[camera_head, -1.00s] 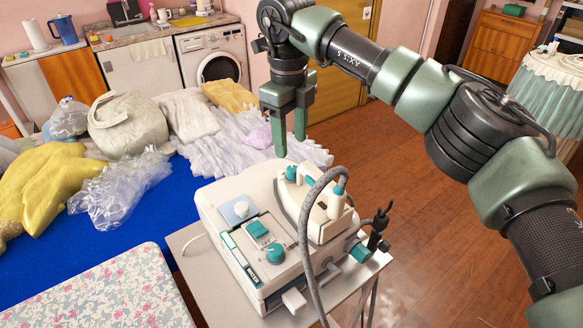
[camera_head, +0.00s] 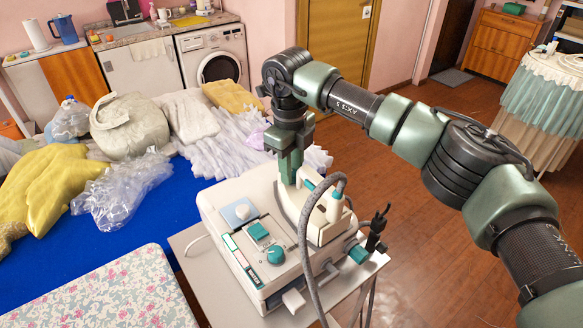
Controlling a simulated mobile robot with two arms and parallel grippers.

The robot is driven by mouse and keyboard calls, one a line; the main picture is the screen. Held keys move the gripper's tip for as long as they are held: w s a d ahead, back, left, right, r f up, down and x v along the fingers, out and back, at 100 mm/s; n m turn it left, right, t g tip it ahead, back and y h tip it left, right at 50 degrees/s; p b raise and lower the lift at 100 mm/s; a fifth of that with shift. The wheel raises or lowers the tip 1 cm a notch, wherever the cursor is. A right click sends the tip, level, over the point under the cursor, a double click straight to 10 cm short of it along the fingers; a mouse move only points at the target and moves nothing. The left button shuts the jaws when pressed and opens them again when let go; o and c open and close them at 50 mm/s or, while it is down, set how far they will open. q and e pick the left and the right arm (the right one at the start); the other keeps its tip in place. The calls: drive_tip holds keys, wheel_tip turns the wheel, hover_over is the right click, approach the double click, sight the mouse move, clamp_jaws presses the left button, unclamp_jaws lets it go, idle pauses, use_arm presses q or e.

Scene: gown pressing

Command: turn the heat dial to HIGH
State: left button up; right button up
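The beige steam unit (camera_head: 262,290) stands on a small trolley. The lettering is too small to read, so I cannot tell which knob is marked for heat. My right gripper (camera_head: 289,172) points down at the back of the unit, close to the iron (camera_head: 328,220), beyond the dials. Whether it touches the iron, and the gap between its fingers, cannot be made out. My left gripper is out of view.
The iron rests on top of the unit, and its grey hose (camera_head: 304,245) arches down past the dial's right side. A blue table (camera_head: 120,240) with garments and plastic bags lies to the left. A floral padded board (camera_head: 110,295) is at the front left.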

clamp_jaws()
drive_tip(key=m+b, duration=0.2)
drive_tip(key=m, duration=0.1)
drive_tip(key=shift+f, duration=0.15)
drive_tip(key=m+b, duration=0.1)
drive_tip(key=m, duration=0.2)
drive_tip(key=shift+w+b, duration=0.1)
drive_tip(key=shift+b, duration=0.2)
drive_tip(key=shift+m+b, duration=0.45)
drive_tip(key=shift+m, duration=1.05)
drive_tip(key=shift+d, duration=0.1)
drive_tip(key=o, duration=0.7)
unclamp_jaws()
